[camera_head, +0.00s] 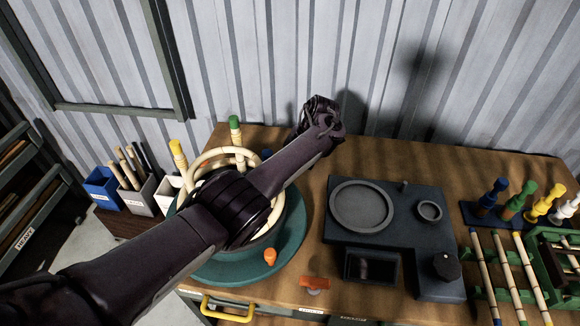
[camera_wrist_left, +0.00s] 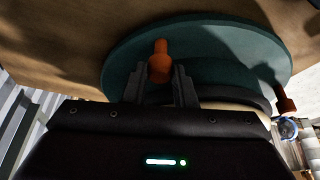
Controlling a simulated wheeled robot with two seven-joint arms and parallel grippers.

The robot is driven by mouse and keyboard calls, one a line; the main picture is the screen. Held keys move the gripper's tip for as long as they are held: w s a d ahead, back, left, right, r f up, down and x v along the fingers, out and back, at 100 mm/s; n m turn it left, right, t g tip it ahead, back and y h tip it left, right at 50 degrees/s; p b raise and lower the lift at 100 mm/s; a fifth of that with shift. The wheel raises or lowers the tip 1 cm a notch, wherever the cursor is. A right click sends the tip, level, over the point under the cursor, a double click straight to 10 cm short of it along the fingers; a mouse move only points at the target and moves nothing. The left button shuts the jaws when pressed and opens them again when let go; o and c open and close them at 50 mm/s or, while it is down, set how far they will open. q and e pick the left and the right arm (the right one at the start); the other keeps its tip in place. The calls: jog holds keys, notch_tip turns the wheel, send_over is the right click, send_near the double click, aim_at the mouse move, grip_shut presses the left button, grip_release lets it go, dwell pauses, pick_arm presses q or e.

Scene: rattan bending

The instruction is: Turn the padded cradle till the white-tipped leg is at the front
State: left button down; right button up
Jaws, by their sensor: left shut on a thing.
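The padded cradle is a round teal turntable (camera_head: 296,240) on the left of the bench, carrying a pale rattan ring frame (camera_head: 197,160). A green-tipped leg (camera_head: 235,123) stands at its back and a yellow-tipped leg (camera_head: 178,148) at its back left. A bit of blue (camera_head: 267,153) shows behind my arm. I cannot see a white tip; my left arm covers much of the frame. An orange peg (camera_head: 270,257) sits at the front rim. In the left wrist view, my left gripper (camera_wrist_left: 160,85) is shut on an orange peg (camera_wrist_left: 160,62) at the turntable edge (camera_wrist_left: 118,72). My right gripper is out of view.
A dark fixture (camera_head: 385,240) with round recesses stands right of the cradle. Coloured pegs (camera_head: 515,205) and a green rack (camera_head: 550,270) with rattan sticks are farther right. Bins (camera_head: 103,190) stand at the left. An orange piece (camera_head: 314,283) lies near the front edge.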

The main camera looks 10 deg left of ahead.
pick_arm(q)
jog(key=shift+r, duration=0.1)
jog(key=c, duration=1.2)
grip_release()
jog(key=b+v, duration=0.1)
jog(key=v, duration=0.6)
jog(key=shift+d+r, duration=0.2)
jog(key=shift+r, duration=0.1)
